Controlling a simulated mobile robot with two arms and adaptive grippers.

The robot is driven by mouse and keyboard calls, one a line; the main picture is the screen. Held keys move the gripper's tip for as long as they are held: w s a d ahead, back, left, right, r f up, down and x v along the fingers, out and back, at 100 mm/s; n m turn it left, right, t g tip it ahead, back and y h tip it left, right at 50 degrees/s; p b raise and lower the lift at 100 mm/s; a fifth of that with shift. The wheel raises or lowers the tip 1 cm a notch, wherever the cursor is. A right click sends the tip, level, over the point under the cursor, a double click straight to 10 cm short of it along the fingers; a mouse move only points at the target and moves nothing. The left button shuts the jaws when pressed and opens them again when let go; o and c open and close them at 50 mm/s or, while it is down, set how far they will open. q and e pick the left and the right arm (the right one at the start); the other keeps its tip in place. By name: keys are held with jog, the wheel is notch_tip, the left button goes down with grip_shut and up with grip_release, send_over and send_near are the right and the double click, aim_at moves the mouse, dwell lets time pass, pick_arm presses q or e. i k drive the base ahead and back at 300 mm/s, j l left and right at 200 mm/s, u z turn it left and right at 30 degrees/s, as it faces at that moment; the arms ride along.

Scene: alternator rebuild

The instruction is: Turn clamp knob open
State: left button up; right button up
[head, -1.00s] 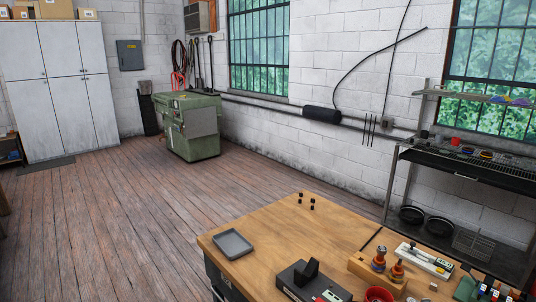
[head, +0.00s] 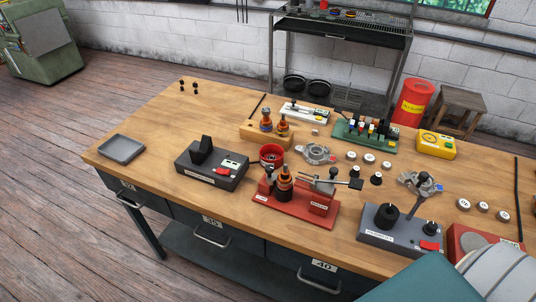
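A red fixture (head: 262,213) stands near the front middle of the workbench in the head view. It carries a dark and copper-coloured part (head: 285,186) standing upright and a grey metal clamp block (head: 325,183). A rod runs right from the block to a black knob (head: 356,184). To its right, a grey box (head: 375,237) bears a large black knob (head: 387,215), a smaller black knob (head: 430,228) and a red switch. I cannot read the labels well enough to tell which knob is named the clamp knob. Neither of my grippers shows.
The wooden bench (head: 150,118) also holds a grey tray (head: 121,149), a dark box with a black lever (head: 201,149), a red cup (head: 272,152), a grey casting (head: 317,153), a green rack (head: 365,133) and a yellow meter (head: 436,144). The bench's left end is mostly clear.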

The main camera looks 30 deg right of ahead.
aim_at(270, 178)
jog(key=z, duration=1.05)
